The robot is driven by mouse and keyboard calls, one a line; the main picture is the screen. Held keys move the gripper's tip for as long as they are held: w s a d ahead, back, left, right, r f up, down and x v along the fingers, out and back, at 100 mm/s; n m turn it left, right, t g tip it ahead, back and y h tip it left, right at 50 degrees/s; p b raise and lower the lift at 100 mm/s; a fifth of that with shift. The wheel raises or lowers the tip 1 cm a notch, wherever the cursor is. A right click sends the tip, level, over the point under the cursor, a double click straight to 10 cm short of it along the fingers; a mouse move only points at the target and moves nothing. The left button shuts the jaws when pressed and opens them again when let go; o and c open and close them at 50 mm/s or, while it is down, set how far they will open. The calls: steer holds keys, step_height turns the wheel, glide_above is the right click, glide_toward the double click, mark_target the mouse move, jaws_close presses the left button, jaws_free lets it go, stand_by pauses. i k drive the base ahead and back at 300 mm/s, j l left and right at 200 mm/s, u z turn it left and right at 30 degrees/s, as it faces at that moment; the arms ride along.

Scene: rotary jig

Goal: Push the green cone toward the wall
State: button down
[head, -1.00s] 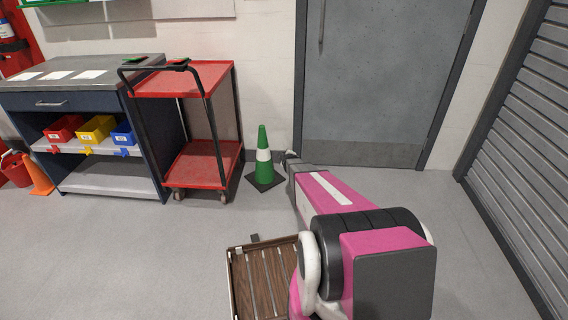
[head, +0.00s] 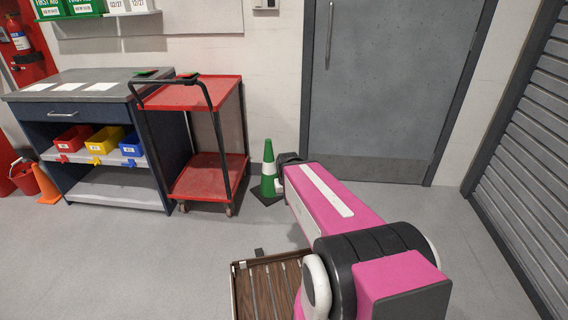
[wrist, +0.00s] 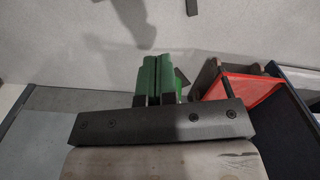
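The green cone (head: 268,171) with a white band stands upright on its dark square base, right of the red cart and in front of the wall. In the head view the end of my arm overlaps the cone's right edge; I cannot tell whether they touch. My gripper (wrist: 155,62) shows in the wrist view as two green-faced fingers side by side with almost no gap, and nothing is seen held between them. A brighter green patch just right of the fingers may be part of the cone, mostly hidden.
The red cart (head: 208,166) stands close left of the cone. A dark cabinet with bins (head: 100,198) is farther left. A grey door (head: 392,90) and pale wall (head: 270,60) are behind. A shutter (head: 530,150) is at right. Floor at left front is clear.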

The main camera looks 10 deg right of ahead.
mark_target(264, 192)
steer(key=i+l+u, duration=0.1)
steer(key=l, duration=0.35)
steer(key=i+l+u, duration=0.1)
steer(key=i+l, duration=0.15)
steer(key=l, duration=0.2)
steer(key=i+l+u, duration=0.1)
steer(key=l, duration=0.4)
steer(key=i+l+u, duration=0.1)
steer(key=l, duration=0.4)
steer(key=i+l+u, duration=0.1)
steer(key=i+l, duration=0.15)
steer(key=l, duration=0.25)
steer(key=i+l+u, duration=0.1)
steer(key=l, duration=0.4)
steer(key=i+l+u, duration=0.1)
steer(key=l, duration=0.4)
